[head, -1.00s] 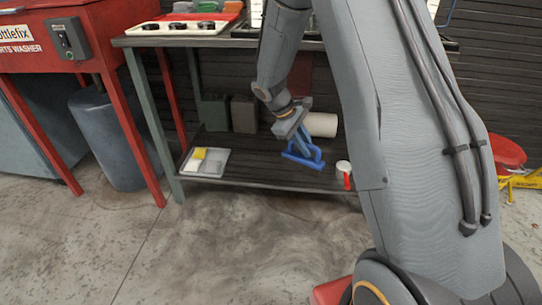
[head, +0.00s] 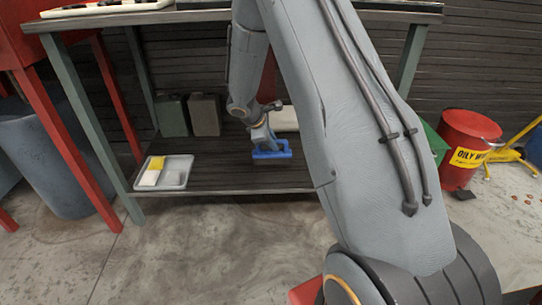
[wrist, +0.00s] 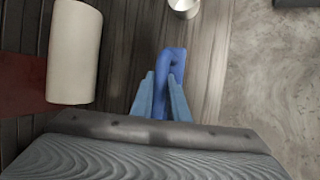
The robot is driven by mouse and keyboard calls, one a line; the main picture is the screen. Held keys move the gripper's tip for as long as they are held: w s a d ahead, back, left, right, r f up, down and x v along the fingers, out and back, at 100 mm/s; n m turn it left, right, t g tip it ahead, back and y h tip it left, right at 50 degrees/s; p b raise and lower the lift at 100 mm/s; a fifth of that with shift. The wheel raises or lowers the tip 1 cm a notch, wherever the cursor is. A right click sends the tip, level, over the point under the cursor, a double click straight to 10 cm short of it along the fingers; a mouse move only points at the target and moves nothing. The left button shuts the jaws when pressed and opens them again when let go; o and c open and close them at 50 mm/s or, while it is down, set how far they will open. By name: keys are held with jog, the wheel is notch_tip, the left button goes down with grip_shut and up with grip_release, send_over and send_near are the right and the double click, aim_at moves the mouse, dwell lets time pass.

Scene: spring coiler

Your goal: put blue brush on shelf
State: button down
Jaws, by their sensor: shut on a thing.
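My gripper (head: 264,136) reaches down from above and is shut on the brush. In the wrist view the two pale blue fingers (wrist: 160,97) close on the brush's blue handle (wrist: 174,62), with dark shelf boards below. The brush looks very low over the boards or touching them; I cannot tell which. Its underside is hidden.
A white roll (wrist: 73,52) lies left in the wrist view, a white cup (wrist: 183,7) at its top. A grey tray (head: 176,173) and two canisters (head: 204,114) share the shelf. A red waste bin (head: 466,150) stands right. The shelf's front middle is clear.

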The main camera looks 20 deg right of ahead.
aim_at(273, 152)
notch_tip(273, 152, down, 5)
jog(key=shift+r+b, duration=0.1)
jog(key=shift+b, duration=1.05)
jog(key=c, duration=2.2)
grip_release()
jog(key=o, duration=0.5)
jog(key=p+v, duration=0.6)
jog(key=v, duration=0.6)
jog(key=shift+s+r, duration=0.1)
